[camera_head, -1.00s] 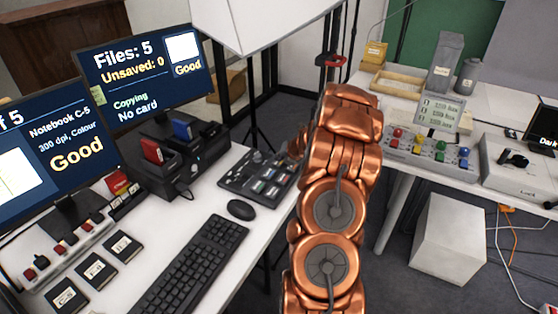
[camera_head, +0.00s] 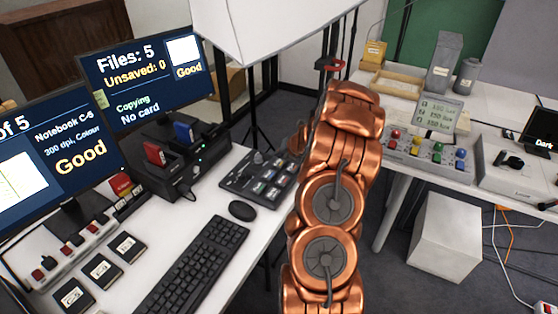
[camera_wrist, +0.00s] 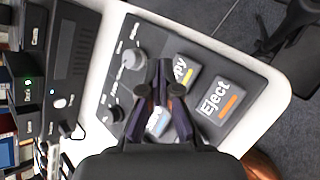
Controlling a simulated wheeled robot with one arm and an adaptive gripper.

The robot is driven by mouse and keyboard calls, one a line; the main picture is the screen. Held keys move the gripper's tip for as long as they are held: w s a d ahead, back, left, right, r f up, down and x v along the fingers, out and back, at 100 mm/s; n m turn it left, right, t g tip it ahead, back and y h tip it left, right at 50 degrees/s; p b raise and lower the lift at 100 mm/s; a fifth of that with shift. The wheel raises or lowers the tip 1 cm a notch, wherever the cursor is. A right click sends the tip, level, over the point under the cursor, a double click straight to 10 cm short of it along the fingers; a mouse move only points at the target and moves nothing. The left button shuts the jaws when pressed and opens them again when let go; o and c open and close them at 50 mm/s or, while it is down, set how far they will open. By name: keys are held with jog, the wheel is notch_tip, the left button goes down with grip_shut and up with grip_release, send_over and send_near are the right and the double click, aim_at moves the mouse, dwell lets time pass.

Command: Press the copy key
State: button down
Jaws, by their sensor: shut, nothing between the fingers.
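The control panel (camera_head: 240,186) with its keys lies on the white desk and also fills the middle of the wrist view (camera_wrist: 118,88). The copy key (camera_wrist: 184,70) is grey with a yellow bar, and its label is partly covered, reading "py". My gripper (camera_wrist: 165,92) is shut and empty. Its fingertips are over the panel, overlapping the copy key's left edge in the wrist view. I cannot tell whether they touch it. The Eject key (camera_wrist: 216,99), with an orange bar, is just right of it.
A dark drive dock (camera_head: 185,165) holds red and blue cards. A mouse (camera_head: 242,211) and keyboard (camera_head: 195,268) lie nearby. The monitor (camera_head: 148,75) reads "Copying No card". A camera stand is behind.

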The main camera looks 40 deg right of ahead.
aim_at(281, 163)
jog(key=shift+r+p, duration=1.95)
jog(key=shift+p, duration=0.1)
jog(key=shift+s+d+f, duration=0.1)
